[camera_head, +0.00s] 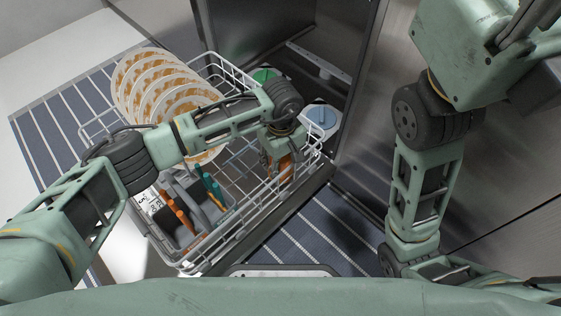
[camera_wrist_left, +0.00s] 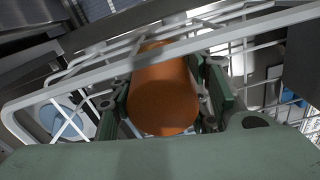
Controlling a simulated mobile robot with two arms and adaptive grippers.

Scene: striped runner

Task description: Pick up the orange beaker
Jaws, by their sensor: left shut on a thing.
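The orange beaker (camera_wrist_left: 163,95) fills the middle of the left wrist view, between the two fingers of my left gripper (camera_wrist_left: 165,112). In the head view the beaker (camera_head: 284,167) shows only in part, below my left gripper (camera_head: 279,152), at the right side of the white wire dish rack (camera_head: 228,224). My left gripper is shut on the beaker. White rack wires cross close to the beaker in the wrist view, and I cannot tell whether it touches them. My right arm shows at the right of the head view, but its gripper is not visible.
Several orange-patterned plates (camera_head: 150,82) stand in the rack at the back left. A grey cutlery basket (camera_head: 193,207) with orange and teal handles sits at the front left. A dark striped runner (camera_head: 312,237) lies on the floor. A metal wall stands at the right.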

